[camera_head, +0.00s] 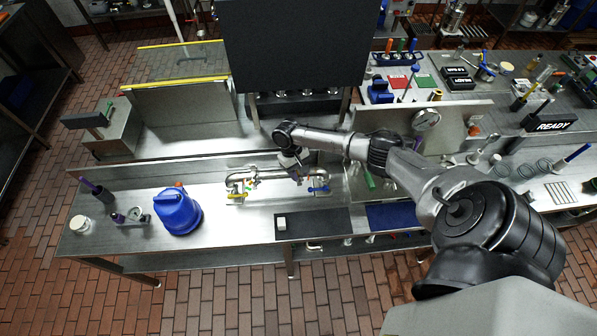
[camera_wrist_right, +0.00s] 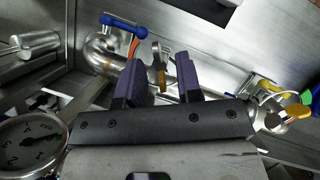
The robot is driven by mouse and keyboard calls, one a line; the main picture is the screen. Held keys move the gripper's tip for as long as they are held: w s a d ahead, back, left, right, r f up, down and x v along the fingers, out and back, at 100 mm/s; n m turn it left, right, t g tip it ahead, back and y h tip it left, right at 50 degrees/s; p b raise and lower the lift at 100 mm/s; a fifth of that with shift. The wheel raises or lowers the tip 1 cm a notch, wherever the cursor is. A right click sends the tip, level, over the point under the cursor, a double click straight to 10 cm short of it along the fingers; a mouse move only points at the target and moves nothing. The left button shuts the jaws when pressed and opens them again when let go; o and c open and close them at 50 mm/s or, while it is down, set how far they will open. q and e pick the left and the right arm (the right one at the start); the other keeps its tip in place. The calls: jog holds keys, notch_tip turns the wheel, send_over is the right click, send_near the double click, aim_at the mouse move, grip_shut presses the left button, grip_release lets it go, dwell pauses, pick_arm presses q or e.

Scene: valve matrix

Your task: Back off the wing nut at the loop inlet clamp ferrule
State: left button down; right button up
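The pipe loop (camera_head: 262,172) stands on the steel bench, with a yellow-handled valve (camera_head: 237,197) at its left end and a blue-handled valve (camera_head: 318,189) at its right end. My right gripper (camera_head: 296,174) is at the loop, nearer the blue-handled end. In the right wrist view, the right gripper (camera_wrist_right: 160,82) has its two purple fingers apart. The blue handle (camera_wrist_right: 125,26) and pipe elbow (camera_wrist_right: 100,52) lie beyond. My left gripper is out of view.
A blue jug (camera_head: 178,212) stands left of the loop. A dark mat (camera_head: 315,226) with a small white block lies in front. A round gauge (camera_wrist_right: 28,142) shows at the lower left of the wrist view. A large dark panel (camera_head: 295,45) rises behind the bench.

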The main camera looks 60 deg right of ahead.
jog(key=shift+w+r, duration=0.15)
jog(key=shift+r, duration=0.15)
jog(key=b+v, duration=0.2)
jog(key=v, duration=1.1)
jog(key=shift+r, duration=0.1)
